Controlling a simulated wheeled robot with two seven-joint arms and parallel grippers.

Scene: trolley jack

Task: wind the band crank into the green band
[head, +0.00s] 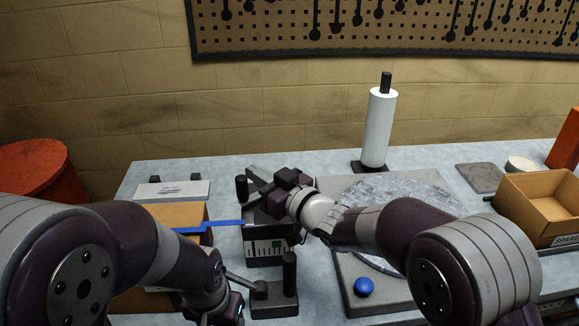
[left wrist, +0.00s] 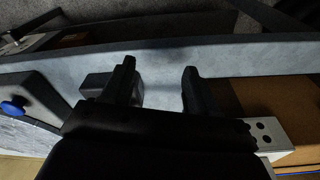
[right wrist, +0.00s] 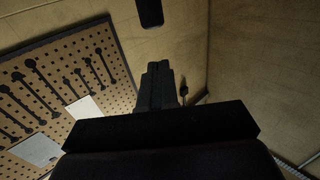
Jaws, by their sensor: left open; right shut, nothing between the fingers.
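A dark gauge box (head: 250,262) stands on the bench, with a white scale (head: 262,248) and a green band (head: 279,244) near the scale's right part. A black upright handle (head: 242,188) rises behind it; I cannot tell if it is the band crank's. Another black upright handle (head: 290,272) stands on a grey base in front. My right gripper (head: 256,176) is shut and empty above the gauge box, close beside the rear handle. Its shut fingers show in the right wrist view (right wrist: 160,84). My left gripper (left wrist: 158,78) is open and empty; in the head view my arm mostly hides it.
A blue knob (head: 364,287) sits on a grey plate at front right, by a round patterned disc (head: 400,190). A white roll (head: 378,130) stands behind. Cardboard boxes are at left (head: 190,214) and right (head: 535,205).

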